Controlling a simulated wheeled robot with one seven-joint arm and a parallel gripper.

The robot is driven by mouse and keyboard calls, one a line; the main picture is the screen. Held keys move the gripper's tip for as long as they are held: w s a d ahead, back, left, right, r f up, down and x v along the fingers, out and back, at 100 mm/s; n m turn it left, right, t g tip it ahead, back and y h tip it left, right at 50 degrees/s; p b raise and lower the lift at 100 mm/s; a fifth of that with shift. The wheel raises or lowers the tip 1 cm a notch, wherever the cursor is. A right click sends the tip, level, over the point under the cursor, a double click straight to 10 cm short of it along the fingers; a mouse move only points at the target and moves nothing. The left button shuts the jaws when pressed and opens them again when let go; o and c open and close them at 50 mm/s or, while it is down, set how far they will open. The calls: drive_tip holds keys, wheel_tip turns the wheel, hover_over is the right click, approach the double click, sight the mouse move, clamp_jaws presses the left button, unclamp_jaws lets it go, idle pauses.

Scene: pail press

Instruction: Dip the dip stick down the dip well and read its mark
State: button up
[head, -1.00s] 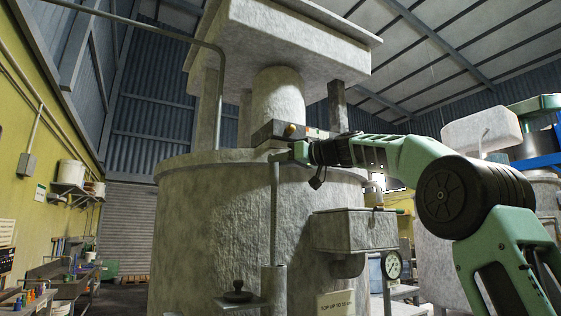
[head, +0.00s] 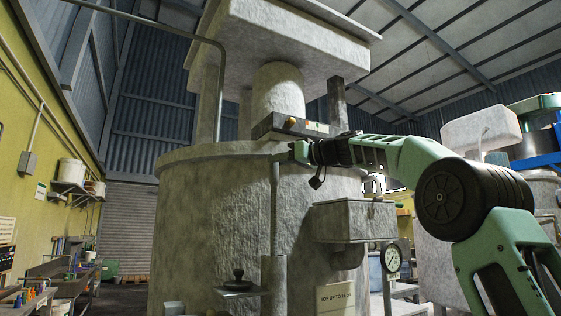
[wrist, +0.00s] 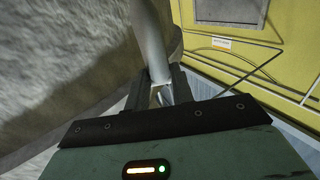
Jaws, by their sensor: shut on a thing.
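The dip stick (head: 275,205) is a thin grey rod that hangs upright in front of the big grey tank. My gripper (head: 284,155) is shut on its top end, near the tank's rim. In the wrist view a grey rod or tube (wrist: 150,45) runs up from between my gripper's fingers (wrist: 162,90). The dip well (head: 274,285) looks like a wider grey upright tube under the stick, and the stick's lower end appears to be inside it. No mark on the stick can be read.
A small shelf with a black knobbed piece (head: 238,276) stands left of the well. A grey box (head: 352,220) juts from the tank on the right, with a dial gauge (head: 391,258) and a sign (head: 335,297) below it.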

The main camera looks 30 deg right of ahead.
sight(277, 221)
drive_tip(key=shift+f+b, duration=8.55)
drive_tip(key=shift+b, duration=0.5)
